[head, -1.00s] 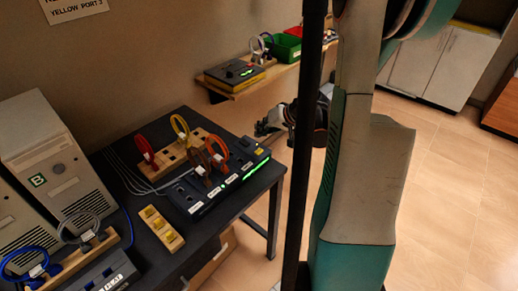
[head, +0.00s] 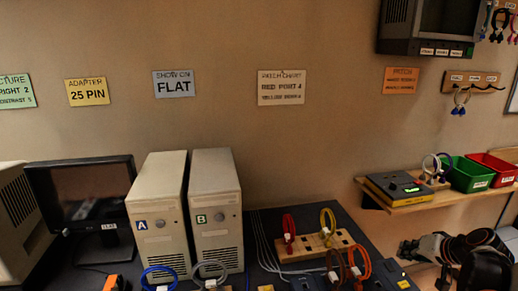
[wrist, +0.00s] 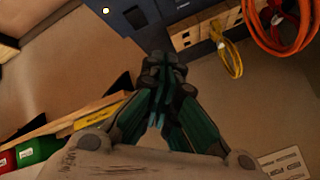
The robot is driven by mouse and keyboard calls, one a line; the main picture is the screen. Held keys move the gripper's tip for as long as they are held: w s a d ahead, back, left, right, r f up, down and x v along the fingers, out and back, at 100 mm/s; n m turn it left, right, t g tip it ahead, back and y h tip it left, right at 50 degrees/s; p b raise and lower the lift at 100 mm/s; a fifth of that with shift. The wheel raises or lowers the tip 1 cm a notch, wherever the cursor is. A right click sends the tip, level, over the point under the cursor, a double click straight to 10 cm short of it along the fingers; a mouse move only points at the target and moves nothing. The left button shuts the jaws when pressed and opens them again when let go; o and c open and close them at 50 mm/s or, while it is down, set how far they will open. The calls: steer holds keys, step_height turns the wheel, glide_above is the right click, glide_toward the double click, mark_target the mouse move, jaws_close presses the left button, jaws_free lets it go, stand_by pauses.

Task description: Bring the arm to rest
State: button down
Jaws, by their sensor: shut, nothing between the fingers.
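My gripper (head: 406,249) shows at the lower right of the head view, below the wall shelf and right of the desk. In the wrist view its dark fingers (wrist: 166,68) are closed together with nothing between them. The fingers appear clear of the cables there. The rest of my arm runs out at the lower right of the head view and is partly cut off.
A wall shelf (head: 432,198) above my gripper bears a yellow-and-black box (head: 397,187), a green bin (head: 468,174) and a red bin (head: 494,169). Left of my gripper, a wooden rack (head: 310,246) with cable loops stands on the dark desk. Two computer towers (head: 216,210) stand further left.

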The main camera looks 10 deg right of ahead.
steer(key=w+a+r+n+t+h+p, duration=0.1)
steer(key=w+a+r, duration=0.3)
steer(key=a+r, duration=0.3)
steer(key=w+a+r+n+t+p, duration=0.1)
steer(key=w+a+r+p, duration=0.1)
steer(key=w+a+r, duration=0.5)
steer(key=s+a+r+n+t+p, duration=0.1)
steer(key=a+r+n, duration=0.1)
steer(key=a+r, duration=0.45)
steer(key=s+a+r+n+t, duration=0.15)
steer(key=a+r, duration=0.25)
steer(key=a, duration=0.6)
steer(key=s+f+g+b, duration=0.1)
steer(key=s+f, duration=0.3)
steer(key=s, duration=0.4)
steer(key=s+f+g+b, duration=0.2)
steer(key=s+f, duration=0.3)
steer(key=s, duration=0.3)
steer(key=s+f+n+g+b, duration=0.1)
steer(key=s+f+g, duration=0.3)
steer(key=s, duration=0.5)
steer(key=shift+d+f+b, duration=0.15)
steer(key=shift+f+b, duration=0.2)
steer(key=shift+b, duration=0.1)
steer(key=shift+s+d, duration=0.1)
